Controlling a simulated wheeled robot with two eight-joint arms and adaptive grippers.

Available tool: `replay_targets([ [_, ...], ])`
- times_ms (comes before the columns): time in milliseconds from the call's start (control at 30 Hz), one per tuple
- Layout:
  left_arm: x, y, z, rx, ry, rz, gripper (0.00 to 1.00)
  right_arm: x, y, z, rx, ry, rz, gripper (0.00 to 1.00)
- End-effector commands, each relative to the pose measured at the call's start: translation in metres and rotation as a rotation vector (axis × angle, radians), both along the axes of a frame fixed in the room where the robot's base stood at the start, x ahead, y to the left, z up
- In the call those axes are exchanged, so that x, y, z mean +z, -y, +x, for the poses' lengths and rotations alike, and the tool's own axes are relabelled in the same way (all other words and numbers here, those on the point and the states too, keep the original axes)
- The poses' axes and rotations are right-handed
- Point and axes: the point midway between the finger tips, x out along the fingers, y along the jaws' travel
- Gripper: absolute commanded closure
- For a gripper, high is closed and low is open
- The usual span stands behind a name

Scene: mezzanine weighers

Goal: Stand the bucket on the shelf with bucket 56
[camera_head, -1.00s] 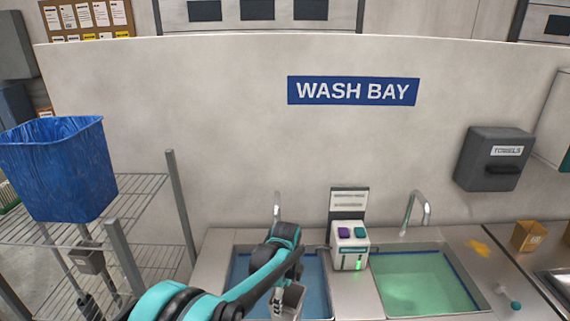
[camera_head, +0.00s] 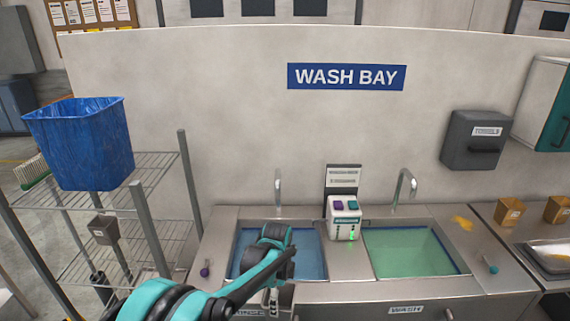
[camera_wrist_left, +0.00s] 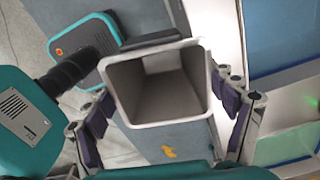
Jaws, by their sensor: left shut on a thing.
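A grey square-mouthed bucket (camera_wrist_left: 165,95) is held in my left gripper (camera_wrist_left: 168,118), whose fingers close on its sides. I look into its open, empty-looking mouth in the left wrist view. In the head view my left gripper (camera_head: 272,298) is low in front of the left basin, and the bucket is mostly hidden there. A wire shelf rack (camera_head: 160,165) stands at the left, with a large blue bin (camera_head: 80,150) on its upper level. A small grey box-like thing (camera_head: 103,230) shows below it. No number 56 is readable. My right gripper is out of view.
A blue-water basin (camera_head: 305,255) and a green-water basin (camera_head: 410,250) lie in the counter, with a white device (camera_head: 343,218) between them. A towel dispenser (camera_head: 475,140) hangs on the wall.

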Motion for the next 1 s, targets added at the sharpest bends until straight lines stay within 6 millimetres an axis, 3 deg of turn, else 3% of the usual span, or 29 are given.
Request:
replay_targets([
  [367, -0.049, -0.054, -0.023, 0.510, 0.000, 0.001, 0.76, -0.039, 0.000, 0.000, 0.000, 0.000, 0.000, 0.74],
  [700, -0.121, -0.131, -0.075, 1.365, -0.001, 0.004, 0.76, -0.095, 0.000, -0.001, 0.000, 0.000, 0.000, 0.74],
  [833, -0.137, -0.147, -0.091, 1.590, -0.001, 0.005, 0.76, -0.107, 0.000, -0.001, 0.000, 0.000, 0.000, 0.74],
  [1000, -0.144, -0.157, -0.101, 1.732, -0.001, 0.006, 0.76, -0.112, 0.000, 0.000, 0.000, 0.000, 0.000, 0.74],
])
